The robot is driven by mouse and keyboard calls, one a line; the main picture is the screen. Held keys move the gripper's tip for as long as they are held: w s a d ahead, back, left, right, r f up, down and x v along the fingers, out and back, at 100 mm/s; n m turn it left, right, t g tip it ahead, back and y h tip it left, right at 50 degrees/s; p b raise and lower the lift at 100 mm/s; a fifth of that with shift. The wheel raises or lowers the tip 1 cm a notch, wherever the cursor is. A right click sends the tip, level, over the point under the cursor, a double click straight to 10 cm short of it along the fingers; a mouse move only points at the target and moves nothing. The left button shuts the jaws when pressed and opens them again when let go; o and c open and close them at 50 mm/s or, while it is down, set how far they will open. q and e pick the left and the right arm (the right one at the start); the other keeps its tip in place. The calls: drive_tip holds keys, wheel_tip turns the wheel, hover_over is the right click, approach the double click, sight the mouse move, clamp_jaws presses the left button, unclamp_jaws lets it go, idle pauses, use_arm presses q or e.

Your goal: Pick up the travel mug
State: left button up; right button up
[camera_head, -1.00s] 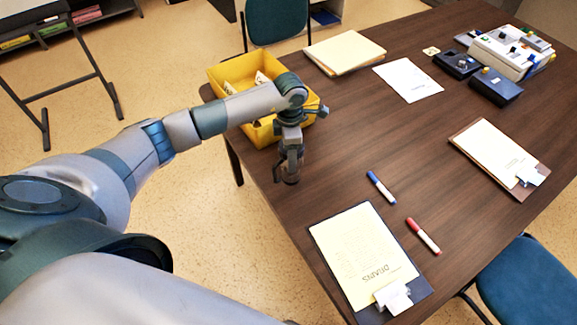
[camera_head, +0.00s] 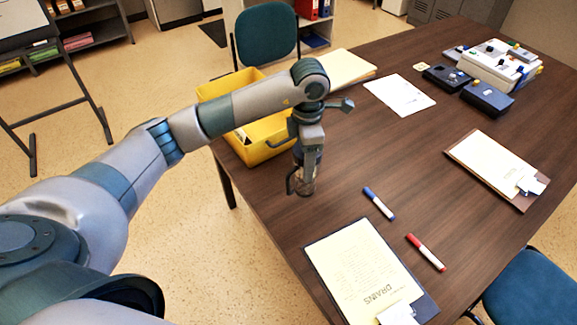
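My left gripper (camera_head: 301,180) points down at the table's left edge, just in front of the yellow bin. A small dark, partly see-through object (camera_head: 307,186) shows between and behind its fingers and may be the travel mug. The fingers and wrist cover most of it, so I cannot tell its full shape. I also cannot tell whether the fingers are closed on it or only around it. No other mug shows on the table. My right gripper is out of view.
The yellow bin (camera_head: 262,150) stands close behind my gripper. A blue marker (camera_head: 379,203), a red marker (camera_head: 426,252) and a clipboard (camera_head: 350,265) lie nearer. Another clipboard (camera_head: 490,160) and a device (camera_head: 497,66) are further right. The table's middle is clear.

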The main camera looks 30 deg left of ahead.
use_arm(q)
drive_tip(key=shift+s+d+r+b, duration=0.1)
drive_tip(key=shift+d+r+b, duration=0.15)
drive_tip(key=shift+d+r, duration=0.4)
drive_tip(key=shift+d+r+b, duration=0.2)
drive_tip(key=shift+d+r, duration=0.1)
drive_tip(key=shift+d, duration=0.6)
drive_tip(key=shift+s+d+r+b, duration=0.1)
drive_tip(key=shift+d+r+b, duration=0.15)
drive_tip(key=shift+d+r, duration=0.4)
drive_tip(key=shift+d+f, duration=0.1)
